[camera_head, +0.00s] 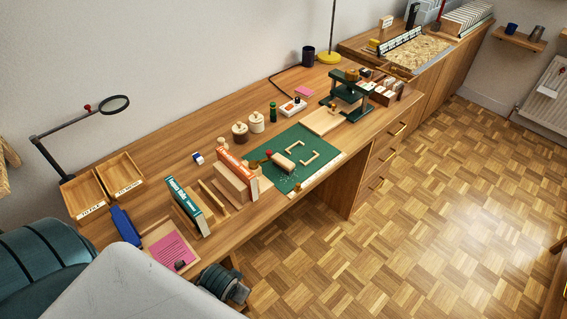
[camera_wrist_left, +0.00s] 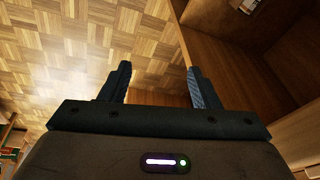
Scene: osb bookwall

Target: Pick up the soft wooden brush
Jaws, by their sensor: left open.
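A small light wooden piece (camera_head: 283,162), which looks like the soft wooden brush, lies on the green cutting mat (camera_head: 318,146) on the long wooden desk. It is too small to make out its bristles clearly. Pale crumbs lie on the mat just below it. My left gripper (camera_wrist_left: 158,86) is open in the left wrist view, with nothing between its fingers. It faces the parquet floor and the desk's wooden side, away from the mat. No gripper fingers show in the head view, and my right gripper is out of view.
An orange-spined book (camera_head: 238,168) stands left of the mat, with a teal book (camera_head: 187,207) further left. A green press (camera_head: 349,91) stands beyond the mat. Two wooden trays (camera_head: 122,176) and a magnifier (camera_head: 115,104) are at the far left. Floor (camera_head: 420,200) beside the desk is clear.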

